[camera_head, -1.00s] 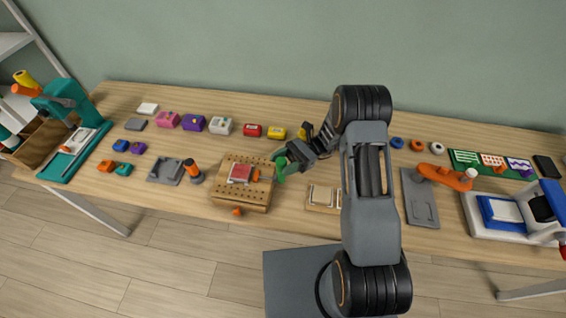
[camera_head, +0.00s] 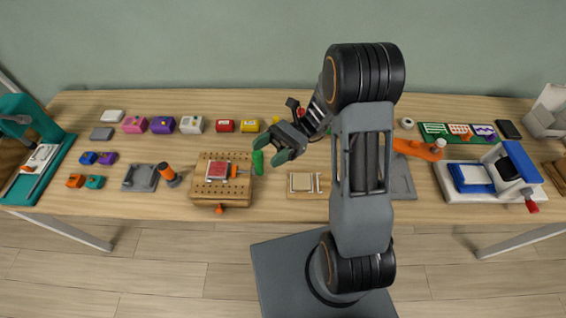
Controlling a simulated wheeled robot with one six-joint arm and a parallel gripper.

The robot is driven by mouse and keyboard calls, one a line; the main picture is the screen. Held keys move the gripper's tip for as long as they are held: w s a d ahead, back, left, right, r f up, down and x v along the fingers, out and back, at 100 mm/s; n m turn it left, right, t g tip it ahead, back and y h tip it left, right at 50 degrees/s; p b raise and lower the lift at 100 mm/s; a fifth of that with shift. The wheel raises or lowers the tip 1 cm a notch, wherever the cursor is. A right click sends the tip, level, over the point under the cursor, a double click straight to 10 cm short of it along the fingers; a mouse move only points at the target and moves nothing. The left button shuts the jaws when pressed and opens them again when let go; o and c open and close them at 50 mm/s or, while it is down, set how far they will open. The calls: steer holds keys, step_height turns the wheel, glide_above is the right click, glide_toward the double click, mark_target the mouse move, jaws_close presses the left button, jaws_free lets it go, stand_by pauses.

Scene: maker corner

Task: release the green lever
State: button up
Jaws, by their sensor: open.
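The green lever (camera_head: 258,162) stands upright at the right edge of a wooden pegboard block (camera_head: 205,192). My gripper (camera_head: 276,152) is open, just right of the green lever. It appears empty and apart from the lever, though the fingers are small and dark here. An orange knob (camera_head: 220,209) shows at the block's front edge.
A wooden tray (camera_head: 306,193) lies right of the block. Small coloured boxes, including a yellow one (camera_head: 250,126), line the back. Bare table lies between the row and the block.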

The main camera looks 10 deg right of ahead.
steer(key=s+d+r, duration=0.2)
steer(key=s+r, duration=0.1)
steer(key=s, duration=0.4)
steer(key=shift+s, duration=0.1)
stand_by(0.5)
